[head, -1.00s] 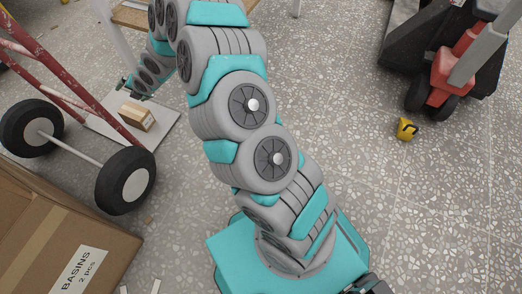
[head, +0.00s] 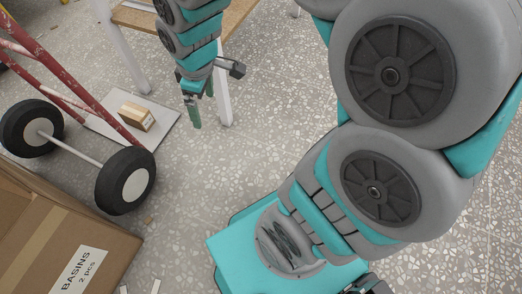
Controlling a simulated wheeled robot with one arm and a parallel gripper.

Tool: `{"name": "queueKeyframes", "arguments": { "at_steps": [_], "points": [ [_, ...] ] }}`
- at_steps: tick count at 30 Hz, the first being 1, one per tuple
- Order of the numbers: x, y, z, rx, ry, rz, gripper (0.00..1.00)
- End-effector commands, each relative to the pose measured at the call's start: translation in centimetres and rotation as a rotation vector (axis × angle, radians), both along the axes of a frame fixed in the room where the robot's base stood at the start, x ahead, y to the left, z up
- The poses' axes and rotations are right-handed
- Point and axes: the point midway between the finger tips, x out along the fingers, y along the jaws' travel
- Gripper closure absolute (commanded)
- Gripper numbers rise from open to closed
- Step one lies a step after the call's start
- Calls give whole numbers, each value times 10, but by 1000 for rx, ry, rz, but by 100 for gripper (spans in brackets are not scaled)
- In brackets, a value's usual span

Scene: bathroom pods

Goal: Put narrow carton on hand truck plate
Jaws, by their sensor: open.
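The narrow carton (head: 137,116), a small brown box with a light label, rests on the flat grey plate (head: 165,133) of the red hand truck (head: 70,88). My gripper (head: 202,112) points down to the right of the plate, apart from the carton. Its jaws are open, with nothing seen between them. The carton is in plain view and nothing of mine touches it.
The hand truck's black wheels (head: 125,181) stand in front of the plate. A large carton labelled "BASINS" (head: 50,225) fills the lower left. A wooden-topped bench (head: 135,18) stands behind my gripper. Speckled floor between is mostly clear.

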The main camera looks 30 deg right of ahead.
Motion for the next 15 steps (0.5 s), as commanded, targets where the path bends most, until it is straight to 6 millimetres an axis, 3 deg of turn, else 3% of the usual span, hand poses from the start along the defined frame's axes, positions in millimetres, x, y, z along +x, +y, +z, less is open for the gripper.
{"name": "queueKeyframes", "arguments": {
  "at_steps": [3, 9, 12, 15],
  "points": [
    [-58, -18, 13, -16, 80, -225, 0],
    [-144, -34, 25, -39, 201, -580, 0],
    [-172, -37, 27, -49, 240, -701, 0],
    [-189, -37, 29, -54, 264, -773, 0]
  ]
}}
